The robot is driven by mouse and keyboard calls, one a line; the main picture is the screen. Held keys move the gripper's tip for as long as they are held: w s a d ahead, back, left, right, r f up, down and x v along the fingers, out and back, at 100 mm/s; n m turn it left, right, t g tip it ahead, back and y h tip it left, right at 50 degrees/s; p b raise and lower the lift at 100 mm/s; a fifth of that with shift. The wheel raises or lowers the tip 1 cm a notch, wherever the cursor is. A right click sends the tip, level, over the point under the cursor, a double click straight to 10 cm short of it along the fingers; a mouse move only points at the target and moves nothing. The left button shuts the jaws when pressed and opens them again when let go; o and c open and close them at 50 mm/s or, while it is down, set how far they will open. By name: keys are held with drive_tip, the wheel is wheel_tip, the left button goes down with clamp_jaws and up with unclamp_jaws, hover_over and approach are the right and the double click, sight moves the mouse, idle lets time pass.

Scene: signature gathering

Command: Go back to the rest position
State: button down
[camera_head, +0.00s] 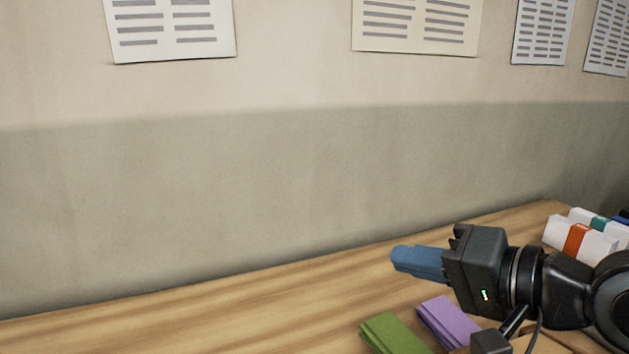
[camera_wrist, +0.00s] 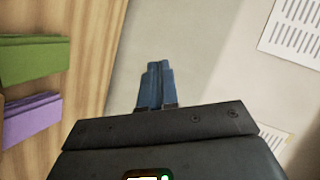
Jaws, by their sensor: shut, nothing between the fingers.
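My gripper (camera_head: 398,258) is at the lower right of the head view, above the wooden table, pointing left. Its blue fingers are closed together with nothing between them. In the wrist view, the shut blue fingers (camera_wrist: 157,75) point up the picture, with the wall ahead and the tabletop to the left. The gripper touches nothing that I can see.
A green folded item (camera_head: 395,334) and a purple one (camera_head: 447,320) lie on the table (camera_head: 250,300) below my gripper. White packs with coloured bands (camera_head: 590,240) stand at the right, partly behind my arm. The wall (camera_head: 250,190) with posted sheets (camera_head: 415,25) rises behind. The left tabletop is clear.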

drive_tip(key=s+f+m+t+h, duration=0.1)
drive_tip(key=s+f+t+h, duration=0.1)
drive_tip(key=s+f, duration=0.3)
drive_tip(key=s+f+m+t+h, duration=0.2)
drive_tip(key=s+f+h, duration=0.2)
drive_tip(key=s, duration=0.2)
drive_tip(key=s+f+m+t+h, duration=0.1)
drive_tip(key=s+f+m+h, duration=0.1)
drive_tip(key=s+f, duration=0.3)
drive_tip(key=shift+s+d+f+t+h, duration=0.3)
drive_tip(key=shift+s+d+t+h, duration=0.1)
drive_tip(key=shift+s+h, duration=0.1)
drive_tip(key=s+d+f+n, duration=0.1)
drive_tip(key=s, duration=0.3)
drive_tip(key=s+d+f+n+g+h, duration=0.1)
drive_tip(key=s+n, duration=0.1)
drive_tip(key=s, duration=0.2)
drive_tip(key=s+d+f+n, duration=0.1)
drive_tip(key=s+d, duration=0.1)
drive_tip(key=s, duration=0.3)
drive_tip(key=shift+f, duration=0.35)
drive_tip(key=s+d+r+n, duration=0.1)
drive_tip(key=s+d+n, duration=0.2)
drive_tip(key=s+n, duration=0.2)
drive_tip(key=s, duration=0.3)
drive_tip(key=shift+d+r+n+g, duration=0.15)
drive_tip(key=shift+d+n+g, duration=0.2)
drive_tip(key=shift+n+g, duration=0.05)
